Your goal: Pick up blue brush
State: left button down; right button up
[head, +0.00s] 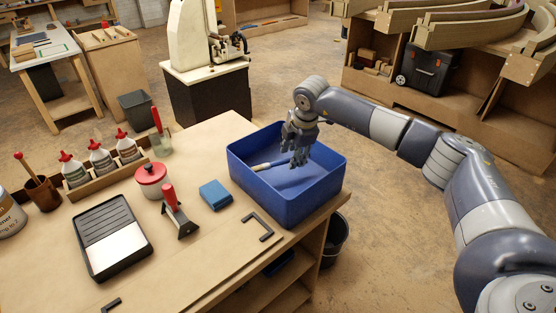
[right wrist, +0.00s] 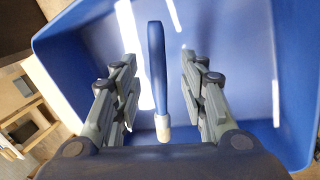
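The blue brush lies in the blue bin (head: 318,201). In the head view its pale end (head: 262,167) points left, and the blue handle runs right toward my right gripper (head: 299,158). In the right wrist view the brush (right wrist: 157,58) runs lengthwise between the two fingers of the right gripper (right wrist: 158,80), with its pale end nearest the camera. The fingers are spread, with a visible gap on both sides of the handle. I cannot tell how far above the brush the fingertips are. My left gripper is not in view.
The bin's walls stand around the right gripper. The bin is at the workbench (head: 223,147) corner. Left of it are a blue block (head: 215,194), a red-handled scraper (head: 175,215), a red-lidded pot (head: 151,181) and a black paint tray (head: 112,238). A black L-shaped piece (head: 261,231) lies in front.

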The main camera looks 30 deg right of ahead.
jog(key=shift+x, duration=1)
jog(key=shift+r, duration=0.1)
grip_shut()
